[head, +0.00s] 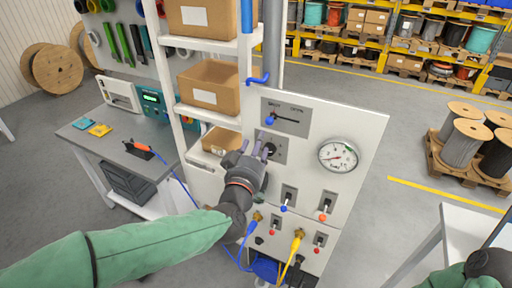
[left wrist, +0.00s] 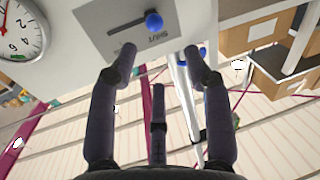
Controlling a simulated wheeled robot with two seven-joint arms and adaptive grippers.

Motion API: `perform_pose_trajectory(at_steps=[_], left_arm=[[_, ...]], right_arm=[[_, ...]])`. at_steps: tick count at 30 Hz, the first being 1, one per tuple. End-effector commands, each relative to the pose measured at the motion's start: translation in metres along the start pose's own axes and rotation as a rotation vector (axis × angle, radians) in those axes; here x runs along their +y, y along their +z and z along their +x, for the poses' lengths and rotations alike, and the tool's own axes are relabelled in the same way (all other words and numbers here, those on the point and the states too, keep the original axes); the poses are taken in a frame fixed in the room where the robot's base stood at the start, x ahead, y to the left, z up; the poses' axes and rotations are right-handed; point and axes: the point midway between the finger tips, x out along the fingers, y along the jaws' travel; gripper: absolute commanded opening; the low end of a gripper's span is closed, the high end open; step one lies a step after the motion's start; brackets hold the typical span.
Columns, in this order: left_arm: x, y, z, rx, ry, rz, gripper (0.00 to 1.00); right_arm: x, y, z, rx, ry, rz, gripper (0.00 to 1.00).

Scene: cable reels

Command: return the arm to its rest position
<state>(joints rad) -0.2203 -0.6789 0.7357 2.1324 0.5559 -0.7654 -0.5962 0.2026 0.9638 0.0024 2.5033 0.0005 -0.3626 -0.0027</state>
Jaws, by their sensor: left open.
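My left gripper (head: 262,148) is in front of the upper left part of the white control panel (head: 361,125), on an arm stretched out from the left. Its dark fingers are spread and empty; they also show in the left wrist view (left wrist: 160,60). A blue slider knob (head: 270,120) is just above the fingers, at the left end of its slot. In the left wrist view the same knob (left wrist: 153,22) is beside the word SHUT, apart from the fingers. A dark knob (head: 271,149) is partly hidden behind the fingers. My right arm shows only at the lower right corner; its gripper is out of frame.
A round gauge (head: 338,155), several toggle switches and blue and yellow cables (head: 297,244) are on the panel. A shelf with cardboard boxes (head: 208,86) stands close on its left, beside a grey workbench (head: 120,150). Cable reels (head: 463,143) stand on a pallet at the right.

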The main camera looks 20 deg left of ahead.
Motion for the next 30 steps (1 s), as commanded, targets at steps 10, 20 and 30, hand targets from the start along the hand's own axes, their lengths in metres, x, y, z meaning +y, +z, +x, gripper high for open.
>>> perform_pose_trajectory(at_steps=[10,20,30], left_arm=[[0.000,0.000,-0.004,0.000,0.000,0.001,0.50],[0.000,0.013,-0.001,-0.021,0.004,0.005,0.50],[0.001,0.165,0.022,-0.285,0.053,0.043,0.50]], right_arm=[[0.000,0.000,0.000,0.000,0.000,0.000,0.40],[0.001,0.000,0.004,0.000,0.000,0.000,0.40],[0.015,-0.002,0.043,0.000,0.000,0.000,0.40]])
